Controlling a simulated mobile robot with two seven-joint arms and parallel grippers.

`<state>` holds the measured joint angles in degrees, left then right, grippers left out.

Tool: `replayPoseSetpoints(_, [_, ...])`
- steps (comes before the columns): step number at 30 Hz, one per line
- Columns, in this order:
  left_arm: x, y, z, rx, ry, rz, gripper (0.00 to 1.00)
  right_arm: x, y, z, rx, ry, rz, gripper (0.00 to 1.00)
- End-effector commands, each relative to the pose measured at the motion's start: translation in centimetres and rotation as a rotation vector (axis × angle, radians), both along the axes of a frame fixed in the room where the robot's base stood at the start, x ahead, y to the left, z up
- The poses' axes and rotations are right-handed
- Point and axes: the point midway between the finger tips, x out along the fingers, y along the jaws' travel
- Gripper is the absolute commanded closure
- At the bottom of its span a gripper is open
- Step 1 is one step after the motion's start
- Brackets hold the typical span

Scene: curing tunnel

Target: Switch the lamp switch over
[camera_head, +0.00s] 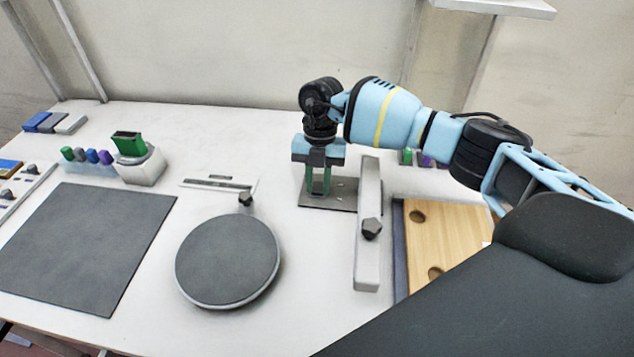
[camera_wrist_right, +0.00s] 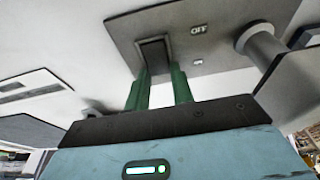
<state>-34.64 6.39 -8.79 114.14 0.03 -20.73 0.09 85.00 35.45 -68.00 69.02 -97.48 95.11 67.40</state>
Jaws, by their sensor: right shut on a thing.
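The lamp switch is a dark grey plate (camera_head: 343,196) lying on the white table, with a black lever in a slot. In the right wrist view the plate (camera_wrist_right: 215,25) carries the labels OFF and ON, and the dark lever (camera_wrist_right: 154,50) stands ahead of my fingers. My right gripper (camera_head: 319,190) points down over the plate, its green fingers shut on the lever; they also show in the right wrist view (camera_wrist_right: 160,75). In the head view the gripper hides the lever. Which label the lever leans toward I cannot tell. My left gripper is not in view.
A light grey bar with a dark knob (camera_head: 371,229) stands just right of the plate, close to my gripper. A wooden board (camera_head: 445,240) lies beyond it. A round grey turntable (camera_head: 227,262) and a dark mat (camera_head: 85,245) lie left. A green-topped block (camera_head: 131,144) stands behind.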

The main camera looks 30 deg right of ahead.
Motion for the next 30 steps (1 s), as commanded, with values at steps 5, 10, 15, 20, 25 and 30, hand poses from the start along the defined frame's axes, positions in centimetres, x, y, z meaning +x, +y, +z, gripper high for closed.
replayPoseSetpoints(5, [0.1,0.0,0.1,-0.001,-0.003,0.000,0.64,0.0,0.0,0.1,0.003,0.003,0.000,0.99])
replayPoseSetpoints(10, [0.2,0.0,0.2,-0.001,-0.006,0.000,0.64,0.0,0.0,0.1,0.003,0.002,0.000,0.70])
replayPoseSetpoints(15, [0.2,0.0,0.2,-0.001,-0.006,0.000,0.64,0.0,0.0,0.1,0.003,0.002,0.000,0.55])
replayPoseSetpoints(20, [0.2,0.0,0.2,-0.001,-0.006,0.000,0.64,0.0,0.0,0.1,0.003,0.002,0.000,0.55])
replayPoseSetpoints(25, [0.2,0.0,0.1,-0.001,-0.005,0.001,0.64,0.2,-0.1,0.7,0.002,0.001,0.000,0.55])
replayPoseSetpoints(30, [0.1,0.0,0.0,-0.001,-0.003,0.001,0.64,0.7,-0.5,3.1,0.004,0.000,-0.001,0.55])
